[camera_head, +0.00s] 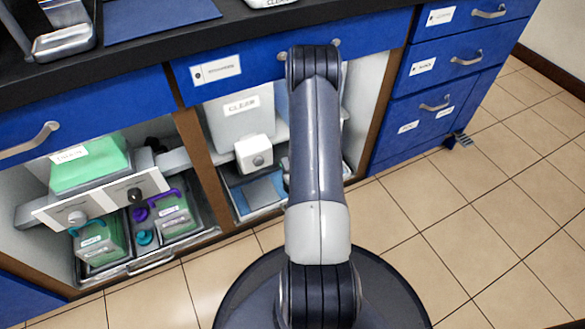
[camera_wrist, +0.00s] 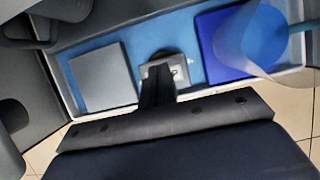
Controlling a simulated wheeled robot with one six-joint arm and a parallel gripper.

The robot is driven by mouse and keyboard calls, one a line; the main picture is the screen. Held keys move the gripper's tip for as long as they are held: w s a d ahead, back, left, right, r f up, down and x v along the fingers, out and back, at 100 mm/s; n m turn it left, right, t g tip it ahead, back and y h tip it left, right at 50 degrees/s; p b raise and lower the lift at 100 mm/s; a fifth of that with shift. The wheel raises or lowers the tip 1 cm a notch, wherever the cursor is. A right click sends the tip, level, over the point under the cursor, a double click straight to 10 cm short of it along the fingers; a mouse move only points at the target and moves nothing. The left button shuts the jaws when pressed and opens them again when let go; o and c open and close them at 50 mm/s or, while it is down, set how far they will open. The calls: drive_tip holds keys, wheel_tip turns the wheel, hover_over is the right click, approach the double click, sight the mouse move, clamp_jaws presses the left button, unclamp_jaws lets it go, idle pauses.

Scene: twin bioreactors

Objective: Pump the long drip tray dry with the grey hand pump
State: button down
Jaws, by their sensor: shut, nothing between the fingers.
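A long, shallow tray with a pale rim (camera_wrist: 72,98) and a light blue inside crosses the wrist view. It holds a flat grey square plate (camera_wrist: 103,77) and a dark blue square (camera_wrist: 225,45). A small grey block with a dark round part (camera_wrist: 165,68) is at the tray's middle, just beyond my gripper (camera_wrist: 157,88); I cannot tell whether this is the hand pump. My gripper is shut and empty, and I cannot tell whether it touches the block. In the head view the tray (camera_head: 236,205) lies low in the right cabinet bay, partly hidden by my arm, which also hides my gripper.
A translucent curved piece (camera_wrist: 245,48) overhangs the tray's right part. A white box with a knob (camera_head: 254,153) and a labelled grey container (camera_head: 222,122) stand in the bay. Tiled floor (camera_head: 440,240) at right is clear.

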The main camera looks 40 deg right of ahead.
idle(0.4)
idle(1.4)
drive_tip(key=shift+f, duration=0.1)
idle(0.4)
drive_tip(key=shift+f+b, duration=1.45)
drive_tip(key=shift+f, duration=0.2)
wheel_tip(320, 180, up, 4)
drive_tip(key=p, duration=0.3)
drive_tip(key=shift+f, duration=0.2)
drive_tip(key=shift+f, duration=0.2)
drive_tip(key=shift+f+b, duration=1.4)
drive_tip(key=shift+f, duration=0.15)
drive_tip(key=shift+r+p, duration=1.6)
drive_tip(key=shift+r, duration=0.05)
